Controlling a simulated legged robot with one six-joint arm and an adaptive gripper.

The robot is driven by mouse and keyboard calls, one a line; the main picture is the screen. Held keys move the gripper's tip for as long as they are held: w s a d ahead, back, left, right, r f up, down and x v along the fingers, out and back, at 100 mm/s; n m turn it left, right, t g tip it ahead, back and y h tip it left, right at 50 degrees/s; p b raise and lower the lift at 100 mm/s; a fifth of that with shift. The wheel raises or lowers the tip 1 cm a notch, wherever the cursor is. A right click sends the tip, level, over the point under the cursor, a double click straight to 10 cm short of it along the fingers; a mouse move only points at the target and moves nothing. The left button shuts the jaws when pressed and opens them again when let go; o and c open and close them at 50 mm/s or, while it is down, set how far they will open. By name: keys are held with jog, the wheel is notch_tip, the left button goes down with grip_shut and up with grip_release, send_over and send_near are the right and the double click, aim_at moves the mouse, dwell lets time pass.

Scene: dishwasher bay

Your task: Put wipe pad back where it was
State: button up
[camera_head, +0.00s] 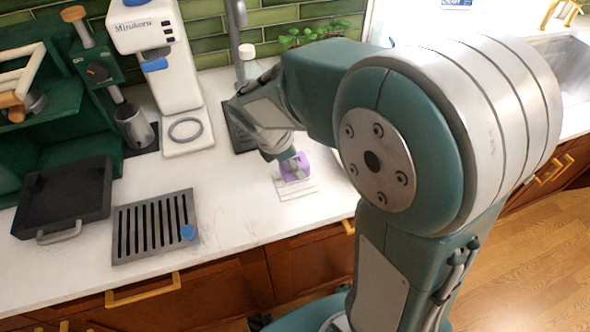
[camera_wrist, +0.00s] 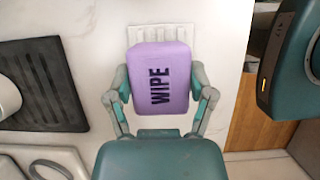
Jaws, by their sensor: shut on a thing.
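The wipe pad (camera_wrist: 157,78) is a purple block with "WIPE" printed in dark letters. My gripper (camera_wrist: 157,92) is shut on it, with one finger against each side. In the head view the pad (camera_head: 294,167) shows small between the fingertips of my gripper (camera_head: 288,161), over a pale ribbed plate (camera_head: 297,189) on the white counter. The plate (camera_wrist: 159,33) also shows beyond the pad in the wrist view, and the pad hides part of it. I cannot tell whether the pad touches the plate.
A dark slotted drip tray (camera_head: 153,228) with a blue knob lies to the left. Green plants (camera_head: 315,33) stand behind. The counter's front edge is close to the plate.

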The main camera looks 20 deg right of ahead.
jog(key=shift+a+f, duration=0.1)
jog(key=shift+f, duration=1.45)
jog(key=o, duration=1)
jog(key=shift+f, duration=0.1)
jog(key=shift+o, duration=0.2)
jog(key=v, duration=1.1)
jog(key=s+d+r+m+t+y, duration=0.2)
jog(key=s+m, duration=0.5)
jog(key=m, duration=0.2)
jog(key=s+d+r+m+t+y, duration=0.2)
jog(key=s+m+t, duration=0.1)
jog(key=s+m, duration=0.4)
jog(key=shift+r+m+t, duration=0.3)
jog(key=shift+r+m, duration=0.1)
jog(key=shift+m, duration=0.6)
